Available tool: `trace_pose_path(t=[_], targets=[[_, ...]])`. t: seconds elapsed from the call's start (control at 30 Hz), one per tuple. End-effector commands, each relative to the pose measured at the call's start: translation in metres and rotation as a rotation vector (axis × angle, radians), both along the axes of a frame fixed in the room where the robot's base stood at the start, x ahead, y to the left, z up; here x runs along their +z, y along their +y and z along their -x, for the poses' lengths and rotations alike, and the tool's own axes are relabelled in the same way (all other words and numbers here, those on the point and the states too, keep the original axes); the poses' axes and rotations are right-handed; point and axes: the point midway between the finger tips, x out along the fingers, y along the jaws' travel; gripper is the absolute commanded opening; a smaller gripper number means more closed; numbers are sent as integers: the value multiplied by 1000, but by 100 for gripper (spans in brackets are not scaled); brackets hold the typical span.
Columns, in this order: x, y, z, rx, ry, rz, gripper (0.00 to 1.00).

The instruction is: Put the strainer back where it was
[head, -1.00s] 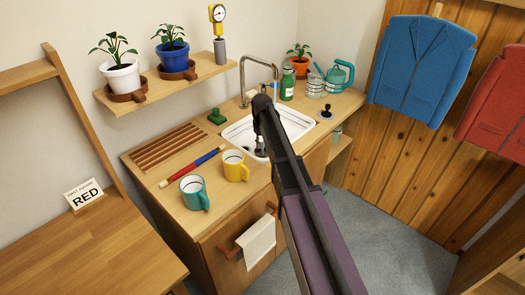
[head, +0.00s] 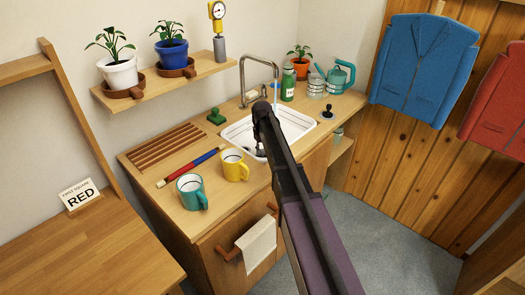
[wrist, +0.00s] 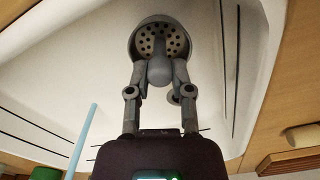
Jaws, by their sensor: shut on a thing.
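The strainer (wrist: 162,36) is a grey round cup with a perforated plate and a rounded knob. In the wrist view my gripper (wrist: 160,74) is shut on the knob, one finger on each side. The strainer is over the white sink (head: 296,121) floor; I cannot tell whether it touches it or sits in the drain. In the head view my gripper (head: 259,151) is inside the left part of the sink, mostly hidden behind my arm, and the strainer is hidden.
A pale blue water stream (head: 276,93) falls from the faucet (head: 242,76); it also shows in the wrist view (wrist: 83,140). A yellow mug (head: 234,165) and teal mug (head: 190,191) stand left of the sink. A black plunger-like stopper (head: 327,112) stands on the right counter.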

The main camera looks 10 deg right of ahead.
Motion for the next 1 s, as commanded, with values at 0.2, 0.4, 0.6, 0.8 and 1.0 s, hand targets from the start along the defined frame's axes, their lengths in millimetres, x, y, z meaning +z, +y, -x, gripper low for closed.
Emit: trace_pose_path(t=[0.2, 0.4, 0.6, 0.8, 1.0], targets=[[-1, 0, 0, 0, 0, 0, 63], [-1, 0, 0, 0, 0, 0, 63], [0, 0, 0, 0, 0, 0, 63], [6, 0, 0, 0, 0, 0, 63], [19, 0, 0, 0, 0, 0, 63]])
